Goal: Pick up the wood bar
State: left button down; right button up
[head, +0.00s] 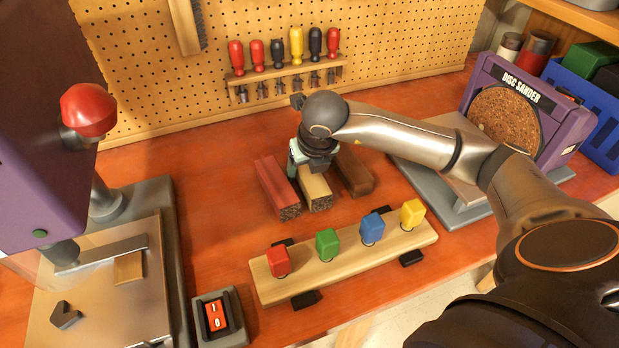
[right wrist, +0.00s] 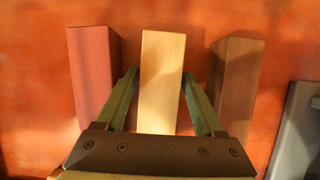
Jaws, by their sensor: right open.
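Three bars lie side by side on the orange-brown bench. The pale wood bar (head: 316,190) is in the middle, the reddish bar (head: 276,188) on its left and the dark brown bar (head: 354,174) on its right. My right gripper (head: 302,158) is over the far end of the pale bar. In the right wrist view the open fingers (right wrist: 161,80) lie on either side of the pale bar (right wrist: 162,60), in the gaps beside the reddish bar (right wrist: 92,70) and brown bar (right wrist: 237,80). I cannot tell whether they touch it. My left gripper is not in view.
A wooden rack with red, green, blue and yellow blocks (head: 327,244) stands in front of the bars. A disc sander (head: 520,100) is at right, a purple machine (head: 40,150) at left. Screwdrivers hang on a rack (head: 285,72) behind. A switch box (head: 218,318) sits at front.

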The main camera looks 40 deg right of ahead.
jog(key=shift+f, duration=0.1)
jog(key=shift+c, duration=0.2)
grip_shut()
dwell(0.6)
